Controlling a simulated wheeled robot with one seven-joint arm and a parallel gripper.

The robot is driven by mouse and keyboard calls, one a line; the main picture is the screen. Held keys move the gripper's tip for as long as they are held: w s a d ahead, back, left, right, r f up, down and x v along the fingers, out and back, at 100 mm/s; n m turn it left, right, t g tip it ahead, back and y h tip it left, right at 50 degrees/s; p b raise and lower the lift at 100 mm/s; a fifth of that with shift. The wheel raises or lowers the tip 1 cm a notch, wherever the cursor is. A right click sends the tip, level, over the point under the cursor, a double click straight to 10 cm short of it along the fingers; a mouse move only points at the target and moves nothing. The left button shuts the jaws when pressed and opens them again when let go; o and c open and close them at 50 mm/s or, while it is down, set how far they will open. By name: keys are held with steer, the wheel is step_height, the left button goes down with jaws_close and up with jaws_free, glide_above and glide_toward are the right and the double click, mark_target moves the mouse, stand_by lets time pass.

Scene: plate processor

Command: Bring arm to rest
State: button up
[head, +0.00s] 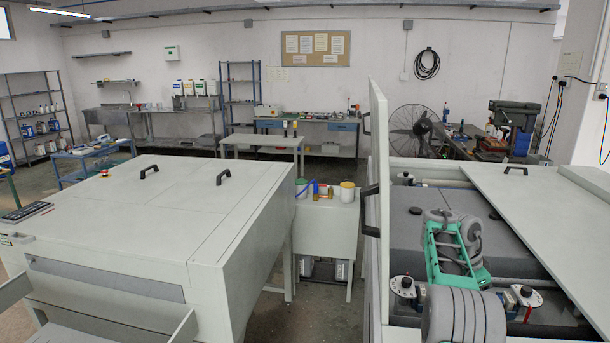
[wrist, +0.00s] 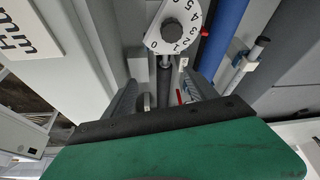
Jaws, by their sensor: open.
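My arm (head: 456,248), grey with a green bracket, is folded over the opened right-hand machine in the head view. In the wrist view, the green and black body of my gripper fills the bottom. Two dark fingers of my gripper (wrist: 165,92) stand apart with nothing seen held between them. Beyond them is a white numbered dial (wrist: 159,42) with a black knob and a red pointer beside it. I cannot tell whether the fingers touch anything. In the head view my gripper's fingertips are not distinguishable.
The right machine's raised lid (head: 378,150) stands upright left of my arm. A flat cover panel (head: 540,205) lies to the right. Dial knobs (head: 406,284) sit along the machine's front. A closed machine (head: 150,210) and a small table with bottles (head: 325,215) stand left.

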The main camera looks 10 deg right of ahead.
steer(key=s+a+r+n+t+b, duration=0.15)
steer(key=a+r+n, duration=0.3)
steer(key=a, duration=0.45)
steer(key=s+a+r+n+t+p, duration=0.1)
steer(key=s+a+r+n, duration=0.1)
steer(key=a+r+n, duration=0.5)
steer(key=s+a+f+n+t+y, duration=0.1)
steer(key=s+a+f+n+y, duration=0.1)
steer(key=s+a, duration=0.7)
steer(key=s+a+f+n+t+y+b, duration=0.1)
steer(key=s+a+f+n+y, duration=0.1)
steer(key=s+a+f+n, duration=0.3)
steer(key=s+a, duration=0.4)
steer(key=a, duration=0.5)
steer(key=shift+s+a+f, duration=0.15)
steer(key=shift+a+f, duration=0.2)
steer(key=shift+n+t, duration=0.25)
steer(key=shift+c, duration=0.3)
